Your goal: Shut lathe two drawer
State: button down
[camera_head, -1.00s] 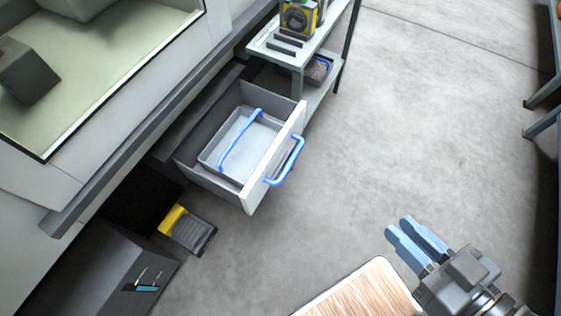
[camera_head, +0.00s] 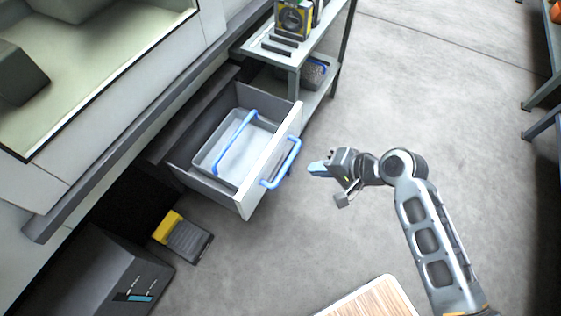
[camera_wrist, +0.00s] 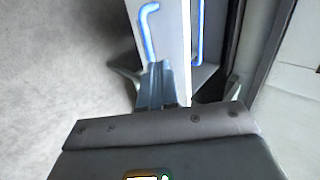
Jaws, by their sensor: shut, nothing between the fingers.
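The drawer (camera_head: 256,178) stands pulled out from under the machine. Its white front carries a blue bar handle (camera_head: 284,164), and a grey tray (camera_head: 205,158) with a blue handle lies inside it. My gripper (camera_head: 314,169) is to the right of the drawer handle in the head view, with a small gap between them, its blue fingers pointing left toward it. In the wrist view the fingers (camera_wrist: 157,78) are together and empty, overlapping the lower end of the blue handle (camera_wrist: 146,30); I cannot tell from that view whether they touch it.
A grey shelf stand (camera_head: 290,55) with a yellow device stands beyond the drawer. A yellow and black pedal (camera_head: 183,238) and a dark box (camera_head: 108,275) are on the floor at lower left. A wooden-topped surface (camera_head: 372,300) is at the bottom.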

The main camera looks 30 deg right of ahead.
send_near(267, 161)
jog(key=x, duration=0.3)
jog(key=f+x, duration=0.1)
jog(key=x, duration=0.1)
jog(key=shift+s+d, duration=0.2)
jog(key=shift+d, duration=0.1)
jog(key=shift+w+a+f+p, duration=0.15)
jog(key=shift+w+a+p, duration=0.2)
jog(key=shift+w, duration=0.15)
jog(key=shift+w, duration=0.1)
jog(key=shift+w+a, duration=0.2)
jog(key=shift+a, duration=0.05)
jog(key=w+a+b, duration=0.3)
jog(key=w+a, duration=0.4)
jog(key=w, duration=0.2)
jog(key=w+a+b, duration=0.4)
jog(key=w+a, duration=0.3)
jog(key=w, duration=0.3)
jog(key=shift+b, duration=0.3)
